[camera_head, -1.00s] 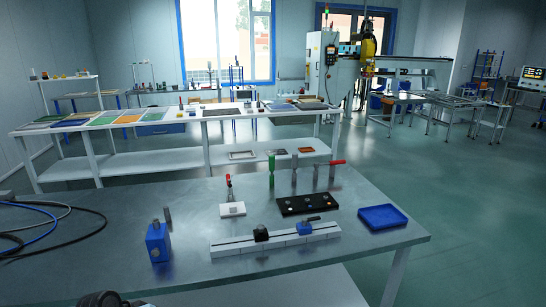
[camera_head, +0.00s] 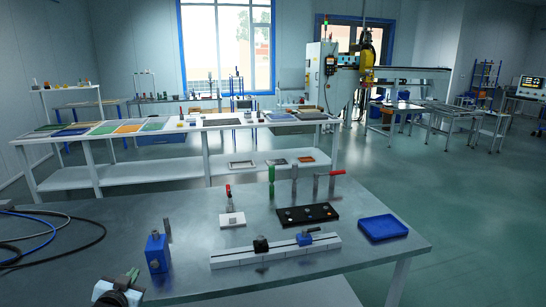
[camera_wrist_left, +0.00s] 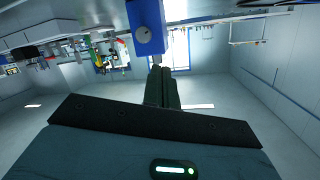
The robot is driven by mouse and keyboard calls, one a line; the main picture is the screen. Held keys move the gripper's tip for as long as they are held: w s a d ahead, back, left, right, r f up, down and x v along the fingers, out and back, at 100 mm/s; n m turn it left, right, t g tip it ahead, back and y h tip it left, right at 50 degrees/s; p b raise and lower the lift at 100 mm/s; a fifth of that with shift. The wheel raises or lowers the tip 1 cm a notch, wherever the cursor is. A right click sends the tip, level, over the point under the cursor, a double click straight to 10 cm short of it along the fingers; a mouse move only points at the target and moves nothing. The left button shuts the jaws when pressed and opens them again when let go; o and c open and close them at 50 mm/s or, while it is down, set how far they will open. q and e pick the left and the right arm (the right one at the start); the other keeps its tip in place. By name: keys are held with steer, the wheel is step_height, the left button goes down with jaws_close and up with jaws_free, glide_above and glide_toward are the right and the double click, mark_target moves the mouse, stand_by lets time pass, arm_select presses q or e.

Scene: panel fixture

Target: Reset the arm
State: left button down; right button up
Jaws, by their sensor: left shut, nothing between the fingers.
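My left gripper (camera_head: 131,276) shows at the bottom left of the head view, at the front edge of the metal table (camera_head: 200,205). Its dark green fingers (camera_wrist_left: 162,88) are shut together and empty in the left wrist view. A blue block (camera_head: 157,253) with a grey knob stands upright on the table just beyond the gripper. It also shows past the fingertips in the left wrist view (camera_wrist_left: 147,27), with no clear contact. My right gripper is not in view.
A white rail (camera_head: 275,254) with black and blue clamps lies mid-table. Behind are a black plate (camera_head: 307,215), a white plate (camera_head: 232,219) and upright tools. A blue tray (camera_head: 382,228) sits at the right. Cables (camera_head: 50,235) lie at the left.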

arm_select(q)
steer(key=s+d+f+g+h, duration=0.1)
steer(key=s+d+f, duration=0.3)
steer(key=s+f, duration=0.25)
steer(key=s+d+f+g+h, duration=0.1)
steer(key=s+d+f, duration=0.2)
steer(key=s+f, duration=0.35)
steer(key=s+d+f+g, duration=0.2)
steer(key=s+d+f, duration=0.25)
steer(key=s, duration=0.35)
steer(key=s+d+f+g, duration=0.1)
steer(key=s+d, duration=0.2)
steer(key=s, duration=0.9)
steer(key=s+d+f+n+g+h, duration=0.1)
steer(key=s+d, duration=0.3)
steer(key=s, duration=0.8)
steer(key=shift+s+f+g+h, duration=0.25)
steer(key=shift+f+g+h, duration=0.05)
steer(key=shift+f, duration=0.35)
